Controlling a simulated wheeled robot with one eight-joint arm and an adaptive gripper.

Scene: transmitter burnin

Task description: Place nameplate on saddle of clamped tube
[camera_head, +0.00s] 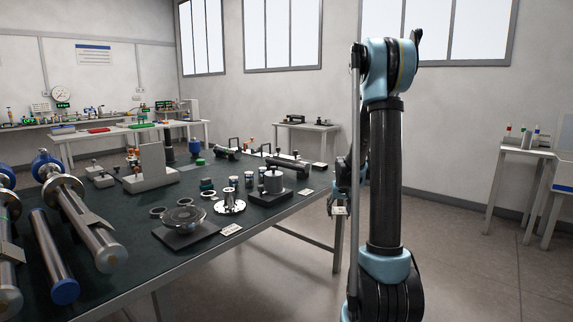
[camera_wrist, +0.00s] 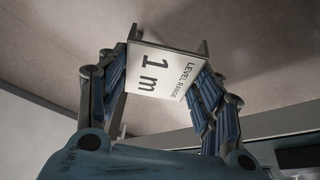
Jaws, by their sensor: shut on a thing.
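My gripper (camera_wrist: 168,50) is shut on a white nameplate (camera_wrist: 160,74), its fingers on either side of it. The plate reads "LEVEL RANGE 1 m", and its text appears turned sideways. In the head view my gripper (camera_head: 338,198) hangs beside my arm, right of the table and clear of it. Several steel tubes lie at the table's left front. Another tube (camera_head: 8,262) at the left edge is partly cut off. I cannot tell which tube is clamped.
Open floor (camera_head: 455,270) lies to the right.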

